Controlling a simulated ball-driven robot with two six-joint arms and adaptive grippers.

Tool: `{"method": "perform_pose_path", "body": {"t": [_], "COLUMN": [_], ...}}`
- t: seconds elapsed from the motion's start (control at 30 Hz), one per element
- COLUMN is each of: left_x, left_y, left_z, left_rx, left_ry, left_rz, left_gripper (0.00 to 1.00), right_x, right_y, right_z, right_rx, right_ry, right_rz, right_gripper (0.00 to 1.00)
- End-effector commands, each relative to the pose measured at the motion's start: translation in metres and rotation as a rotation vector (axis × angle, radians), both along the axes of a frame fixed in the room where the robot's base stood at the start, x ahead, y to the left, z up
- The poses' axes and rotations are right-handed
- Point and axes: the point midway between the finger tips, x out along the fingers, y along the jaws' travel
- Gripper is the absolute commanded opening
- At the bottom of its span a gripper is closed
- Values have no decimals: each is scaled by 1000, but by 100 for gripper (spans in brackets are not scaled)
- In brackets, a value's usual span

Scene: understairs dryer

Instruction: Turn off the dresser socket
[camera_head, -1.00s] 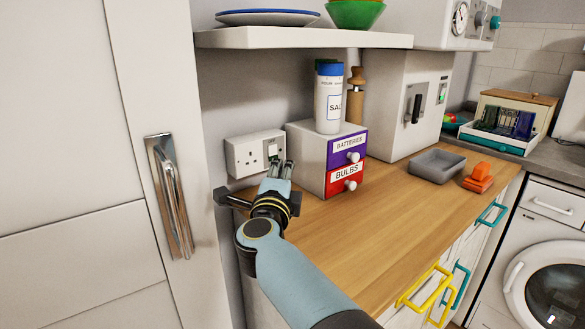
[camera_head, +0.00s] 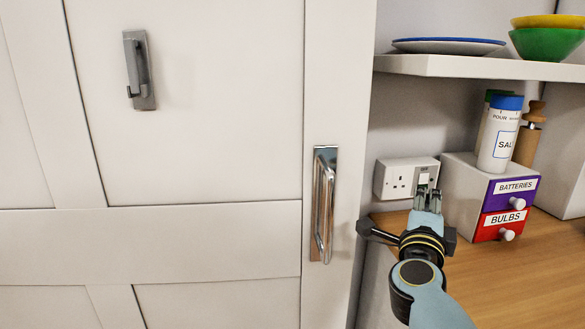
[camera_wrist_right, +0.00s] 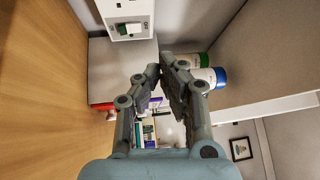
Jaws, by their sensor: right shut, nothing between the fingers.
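The white dresser socket (camera_head: 392,180) is on the wall above the wooden worktop, left of the small drawer box. Its switch (camera_head: 424,180) is at the right side of the plate. In the right wrist view the socket (camera_wrist_right: 112,10) is at the top, with its green and white switch (camera_wrist_right: 130,29) beside small lettering. I cannot read the switch position surely. My right gripper (camera_head: 428,191) is shut and empty, its fingertips just in front of and slightly below the switch. I cannot tell if they touch it. The right gripper (camera_wrist_right: 160,74) also shows in the wrist view. My left gripper is out of view.
The drawer box (camera_head: 462,189) with purple and red drawers stands close right of the gripper. A salt container (camera_head: 499,140) is on it. A shelf (camera_head: 470,66) with dishes hangs above. A tall white door (camera_head: 190,150) with a metal handle (camera_head: 323,205) fills the left.

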Motion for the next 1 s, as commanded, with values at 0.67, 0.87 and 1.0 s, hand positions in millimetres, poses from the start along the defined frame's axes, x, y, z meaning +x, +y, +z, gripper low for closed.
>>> {"method": "perform_pose_path", "body": {"t": [0.67, 0.87, 1.0], "left_x": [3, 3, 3], "left_y": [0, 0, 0], "left_z": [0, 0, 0], "left_rx": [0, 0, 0], "left_ry": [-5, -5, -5], "left_rz": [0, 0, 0], "left_gripper": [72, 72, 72], "right_x": [-247, -306, -342], "right_y": [78, 48, 29], "right_z": [-107, -113, -110], "right_rx": [-1167, -1229, -1244], "right_ry": [1079, 1333, 1489], "right_rz": [1110, 1181, 1211], "right_gripper": [0, 0, 0]}}
